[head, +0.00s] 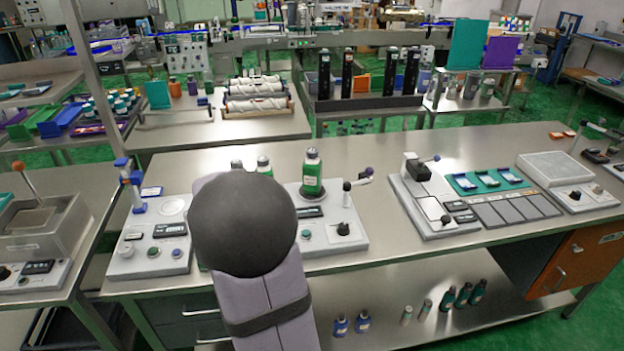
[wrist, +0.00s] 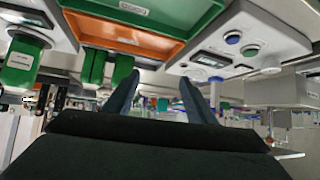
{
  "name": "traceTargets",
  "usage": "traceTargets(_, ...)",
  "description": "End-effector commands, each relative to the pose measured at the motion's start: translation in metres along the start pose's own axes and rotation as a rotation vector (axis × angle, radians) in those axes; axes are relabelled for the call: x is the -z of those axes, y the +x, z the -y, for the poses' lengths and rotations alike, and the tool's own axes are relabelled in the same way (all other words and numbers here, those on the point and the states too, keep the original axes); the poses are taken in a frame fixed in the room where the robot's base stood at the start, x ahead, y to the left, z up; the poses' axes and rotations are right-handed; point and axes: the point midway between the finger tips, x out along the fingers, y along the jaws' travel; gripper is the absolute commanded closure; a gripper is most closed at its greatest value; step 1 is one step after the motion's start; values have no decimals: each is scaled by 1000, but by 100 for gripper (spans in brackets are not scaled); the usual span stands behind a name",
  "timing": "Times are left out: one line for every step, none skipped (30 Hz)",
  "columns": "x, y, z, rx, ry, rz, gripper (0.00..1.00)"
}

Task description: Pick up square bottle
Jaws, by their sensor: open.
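My gripper (wrist: 158,98) is open in the wrist view, with its two dark fingers apart and nothing seen held between them. Two green bottles, one on the left (wrist: 92,66) and one on the right (wrist: 122,68), stand close together near the left finger; that view is upside down. In the head view, only the tops of two bottles (head: 264,165) show behind my arm, which hides my gripper. A green bottle with a pale cap and white label (head: 312,172) stands upright on the machine right of my arm. I cannot tell for certain which bottle is the square one.
An orange tray with a green rim (wrist: 130,35) shows at the top of the wrist view. A control unit with buttons (head: 150,243) stands left of my arm. A machine with a lever (head: 432,205) stands to the right. Bare bench (head: 385,235) lies between the machines.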

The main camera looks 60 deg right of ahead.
Motion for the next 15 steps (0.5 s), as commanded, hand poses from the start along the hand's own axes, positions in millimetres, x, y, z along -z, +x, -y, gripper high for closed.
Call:
traceTargets(25, 17, -44, -73, 47, -102, 49)
traceTargets(41, 22, -68, -114, 67, -168, 49)
traceTargets(62, 26, -102, -173, 93, -253, 49)
traceTargets(76, 26, -128, -217, 108, -315, 49)
traceTargets(88, 24, -154, -263, 120, -375, 49)
traceTargets(101, 20, -187, -323, 135, -450, 49)
traceTargets(110, 16, -211, -368, 143, -503, 49)
traceTargets(116, 10, -233, -410, 148, -551, 49)
traceTargets(120, 4, -261, -459, 151, -607, 49)
traceTargets(116, 3, -278, -483, 149, -636, 49)
traceTargets(109, 6, -289, -487, 143, -650, 49)
traceTargets(103, 10, -293, -472, 135, -657, 49)
traceTargets(100, 12, -294, -463, 130, -660, 49)
traceTargets(96, 14, -295, -452, 128, -660, 49)
traceTargets(92, 17, -296, -441, 127, -660, 49)
